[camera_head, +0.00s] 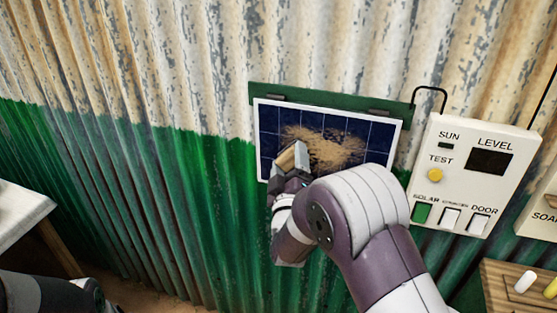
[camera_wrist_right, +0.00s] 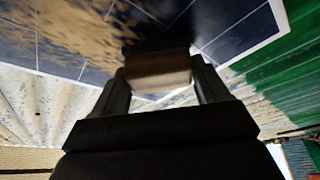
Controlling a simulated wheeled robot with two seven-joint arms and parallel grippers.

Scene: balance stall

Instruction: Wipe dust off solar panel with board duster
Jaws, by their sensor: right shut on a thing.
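The solar panel (camera_head: 375,145) hangs on the corrugated wall, a dark blue gridded sheet with a white frame. Tan dust (camera_head: 325,147) covers its middle and upper part. My right gripper (camera_head: 283,172) is at the panel's lower left and is shut on the board duster (camera_head: 292,157), a block with a wooden back. In the right wrist view the duster (camera_wrist_right: 158,72) sits between the fingers, close against the panel (camera_wrist_right: 215,22); I cannot tell for sure whether it touches. My right arm hides the panel's lower edge. My left gripper is not in view.
A control box (camera_head: 475,175) with SUN, TEST, LEVEL and several switches is right of the panel. A wooden tray (camera_head: 495,290) with chalk-like sticks is at lower right. A pale table (camera_head: 20,215) stands at left. The wall left of the panel is clear.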

